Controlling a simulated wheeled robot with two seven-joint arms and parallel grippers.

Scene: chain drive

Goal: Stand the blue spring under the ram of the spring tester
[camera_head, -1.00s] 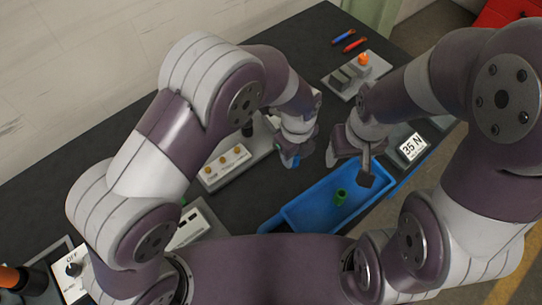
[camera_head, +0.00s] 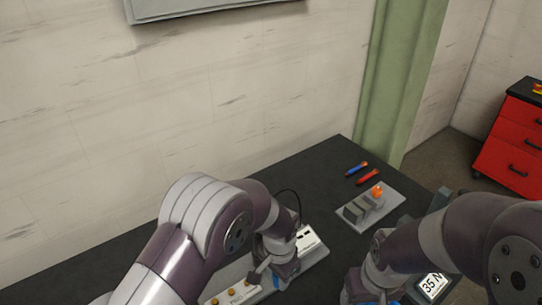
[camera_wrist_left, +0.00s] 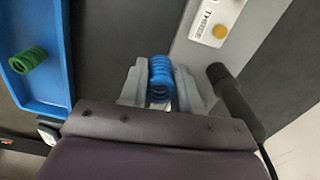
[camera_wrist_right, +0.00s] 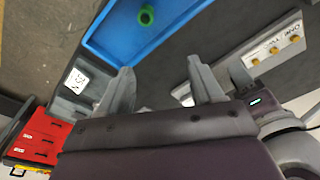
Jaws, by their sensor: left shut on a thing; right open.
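The blue spring (camera_wrist_left: 161,78) is between the fingers of my left gripper (camera_wrist_left: 161,90) in the left wrist view, its coils showing between the two pads. In the head view my left gripper (camera_head: 283,279) is low in the picture over a grey base, partly hidden by its arm. A dark round post (camera_wrist_left: 235,100) stands close beside the gripper in the left wrist view. I cannot tell which part is the tester's ram. My right gripper (camera_wrist_right: 163,88) is open and empty in the right wrist view.
A blue tray (camera_wrist_right: 125,35) holds a green spring (camera_wrist_right: 146,15). A 35 N sign (camera_head: 432,285) stands at the lower right. A grey fixture with an orange knob (camera_head: 377,191) and two pens (camera_head: 362,172) lie farther back. A red cabinet (camera_head: 510,150) stands on the right.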

